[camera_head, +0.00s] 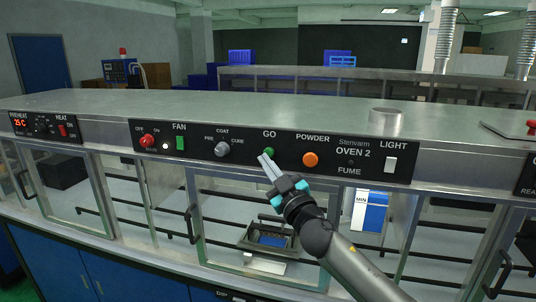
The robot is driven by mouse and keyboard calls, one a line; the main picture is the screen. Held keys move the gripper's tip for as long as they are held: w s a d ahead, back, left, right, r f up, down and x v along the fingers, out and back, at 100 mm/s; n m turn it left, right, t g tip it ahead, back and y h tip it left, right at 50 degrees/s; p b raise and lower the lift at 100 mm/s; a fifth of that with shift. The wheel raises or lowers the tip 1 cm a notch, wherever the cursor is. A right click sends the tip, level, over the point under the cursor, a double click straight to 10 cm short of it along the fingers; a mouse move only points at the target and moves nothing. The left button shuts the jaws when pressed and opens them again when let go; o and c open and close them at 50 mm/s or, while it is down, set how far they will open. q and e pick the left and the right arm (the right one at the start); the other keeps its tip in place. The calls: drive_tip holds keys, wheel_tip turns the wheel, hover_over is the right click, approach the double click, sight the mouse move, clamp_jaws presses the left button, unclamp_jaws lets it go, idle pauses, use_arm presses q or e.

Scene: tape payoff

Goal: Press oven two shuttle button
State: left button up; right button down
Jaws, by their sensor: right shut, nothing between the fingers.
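The oven two control panel (375,168) is a black strip on the front of the steel bench. Under its "GO" label is a small green button (269,151). My right gripper (266,159) is shut and empty, with its fingertips at the lower edge of the green button. I cannot tell whether they touch it. The right arm comes in from the lower right. No button is labelled shuttle. My left gripper is not in view.
On the same panel are a red knob (147,141), a green fan switch (180,143), a grey knob (222,149), an orange powder button (310,159) and a white light switch (390,165). Below, behind glass, sits a small tray (254,244). The bench top (250,113) is mostly clear.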

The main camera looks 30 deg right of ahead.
drive_tip(key=shift+w+d, duration=0.1)
idle(0.4)
drive_tip(key=shift+w+d, duration=0.2)
drive_tip(key=shift+d, duration=0.05)
